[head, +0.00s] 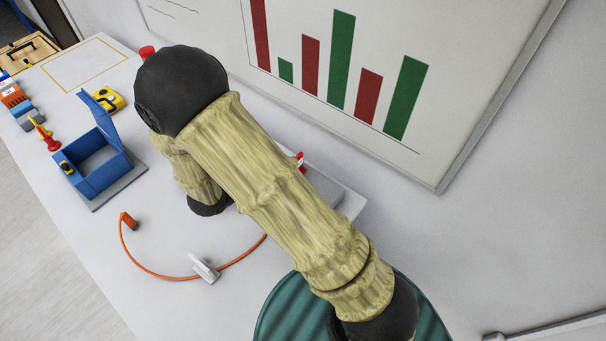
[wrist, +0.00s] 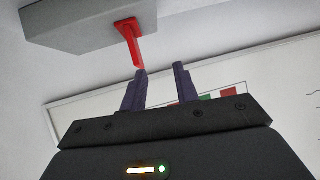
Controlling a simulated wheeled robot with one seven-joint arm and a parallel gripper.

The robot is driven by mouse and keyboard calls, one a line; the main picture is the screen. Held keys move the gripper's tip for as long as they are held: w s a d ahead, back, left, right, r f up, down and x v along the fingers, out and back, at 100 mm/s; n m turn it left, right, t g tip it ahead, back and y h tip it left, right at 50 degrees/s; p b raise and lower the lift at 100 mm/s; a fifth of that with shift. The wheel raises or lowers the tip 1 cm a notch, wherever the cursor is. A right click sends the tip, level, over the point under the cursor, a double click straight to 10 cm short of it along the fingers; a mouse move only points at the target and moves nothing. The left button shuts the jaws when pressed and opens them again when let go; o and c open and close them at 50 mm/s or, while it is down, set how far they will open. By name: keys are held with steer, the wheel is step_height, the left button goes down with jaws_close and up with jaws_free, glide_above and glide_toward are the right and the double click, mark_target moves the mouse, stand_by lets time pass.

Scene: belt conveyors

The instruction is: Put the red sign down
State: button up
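The red sign (wrist: 130,40) is a thin red piece sticking out from a grey block (wrist: 90,22) in the wrist view. In the head view only a small part of the red sign (head: 300,161) shows past my arm, beside the grey block (head: 325,187) near the wall. My gripper (wrist: 160,72) has its two dark fingers apart with nothing between them. The free end of the sign is close to the left fingertip; I cannot tell whether they touch. My gripper is hidden behind my arm in the head view.
A blue open box (head: 95,165), yellow tool (head: 107,100), red-and-yellow tool (head: 46,135) and orange cable (head: 150,272) with a white clip (head: 205,268) lie on the white table (head: 175,315). A whiteboard (head: 450,100) hangs behind. A green round thing (head: 285,305) is at the bottom.

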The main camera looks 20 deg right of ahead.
step_height(320, 180, up, 7)
steer(key=d+n+g+y, duration=0.1)
steer(key=n+y, duration=0.4)
steer(key=y, duration=0.3)
steer(key=s+d+r+n+g, duration=0.3)
steer(key=s+d, duration=0.6)
steer(key=s, duration=0.4)
steer(key=shift+n+g, duration=0.7)
steer(key=shift+n, duration=0.4)
steer(key=shift+s+d+r, duration=0.1)
